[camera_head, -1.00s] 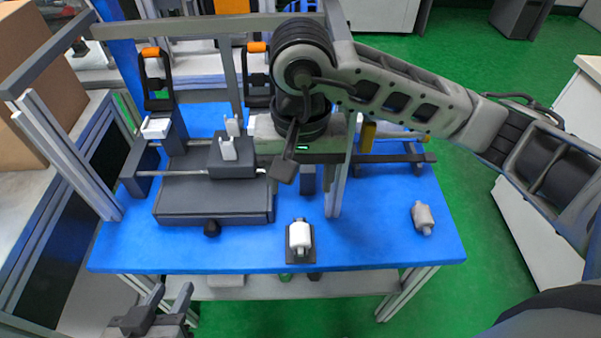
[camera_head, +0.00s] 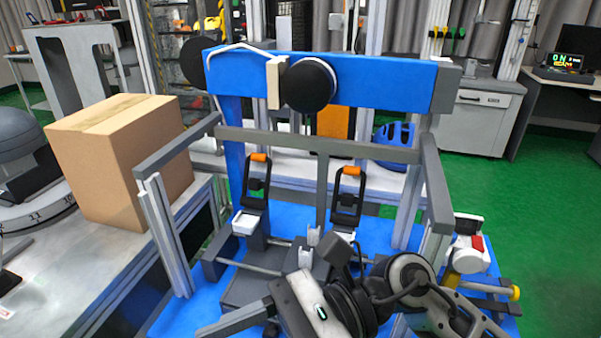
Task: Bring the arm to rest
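My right arm comes in from the bottom right in the head view, its dark round wrist joints low in the picture. My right gripper (camera_head: 236,319), with a pale body and a small green light, is in front of the drop tower's lower part, and its fingers point to the lower left. Part of it is cut off by the bottom edge, so I cannot tell whether it is open or holds anything. My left gripper is out of view. The drop tower has a blue crossbeam (camera_head: 385,82) with black discs, and a grey frame (camera_head: 310,143).
Two black clamps with orange tips (camera_head: 257,185) stand behind my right gripper. A cardboard box (camera_head: 120,155) sits on the bench at left. A white and red device (camera_head: 467,247) is at right. The blue table (camera_head: 190,318) is mostly covered. Green floor shows at right.

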